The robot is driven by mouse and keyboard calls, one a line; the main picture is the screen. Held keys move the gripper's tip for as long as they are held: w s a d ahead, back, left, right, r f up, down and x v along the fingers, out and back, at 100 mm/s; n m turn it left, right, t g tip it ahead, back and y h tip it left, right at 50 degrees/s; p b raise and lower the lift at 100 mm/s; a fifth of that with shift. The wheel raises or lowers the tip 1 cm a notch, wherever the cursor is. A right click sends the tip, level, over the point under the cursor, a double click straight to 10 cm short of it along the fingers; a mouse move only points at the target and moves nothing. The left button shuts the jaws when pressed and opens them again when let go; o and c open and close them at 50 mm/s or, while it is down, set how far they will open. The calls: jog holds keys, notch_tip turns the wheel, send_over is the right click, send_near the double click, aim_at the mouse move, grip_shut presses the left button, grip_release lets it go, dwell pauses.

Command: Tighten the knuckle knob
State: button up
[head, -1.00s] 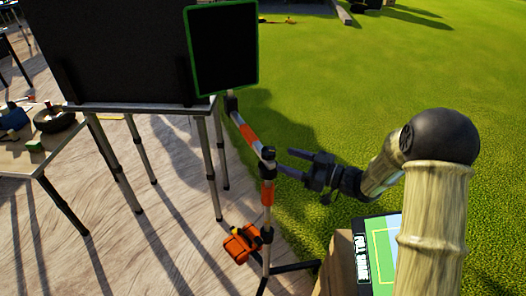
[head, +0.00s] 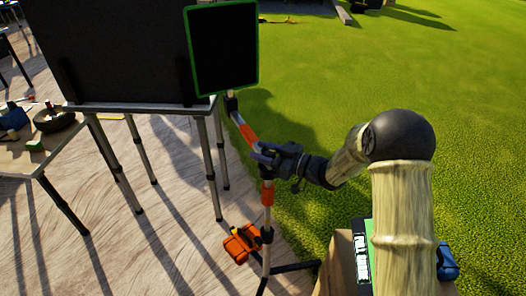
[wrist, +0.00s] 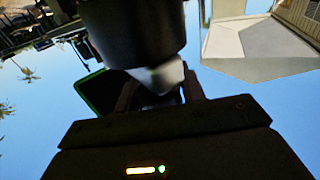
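An orange-and-white stand (head: 266,197) rises from dark legs on the paving and bends at a dark knuckle into an upper arm (head: 246,132). My gripper (head: 258,153) is at this knuckle, and its fingers reach across it and hide most of it, including the knob. In the wrist view, my gripper's fingers (wrist: 160,95) stand apart on either side of a grey tapered piece (wrist: 163,76) below a large black rounded part. I cannot tell whether the fingers touch it, or whether it is the knob.
A green-framed dark screen (head: 222,50) is above the knuckle, beside a large black panel (head: 120,50) on a legged table. An orange bag (head: 240,243) lies at the stand's foot. Grass (head: 430,70) to the right is open.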

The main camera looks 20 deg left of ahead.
jog(key=c, duration=0.5)
